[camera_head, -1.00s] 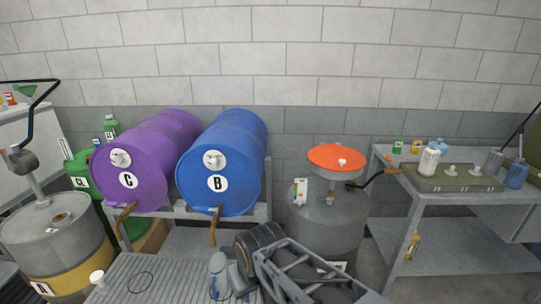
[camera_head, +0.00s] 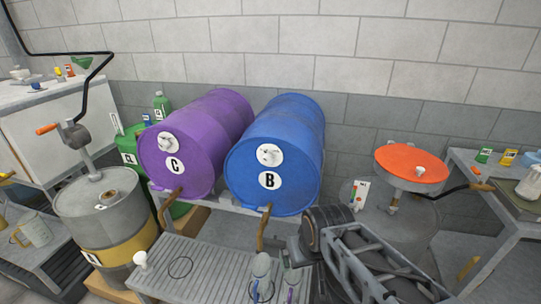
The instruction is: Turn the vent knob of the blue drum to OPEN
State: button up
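The blue drum (camera_head: 287,135) lies on its side on a rack, its round end facing me, with a white label B. Its vent knob (camera_head: 268,155) is a small white knob on a round white plate above the label. The knob's exact setting and any OPEN marking are too small to read. My arm shows at the lower right, in front of and below the blue drum, apart from the knob. The gripper's fingers cannot be made out.
A purple drum (camera_head: 196,140) labelled C lies left of the blue one. A grated bench (camera_head: 205,268) with jugs (camera_head: 261,270) stands in front. A grey drum with a yellow band (camera_head: 105,215) is at left. An orange dish (camera_head: 411,169) on a grey drum is at right.

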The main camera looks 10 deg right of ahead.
aim_at(268, 159)
jog(key=k, duration=1)
jog(key=u, duration=0.9)
jog(key=i, duration=0.9)
jog(key=z, duration=0.3)
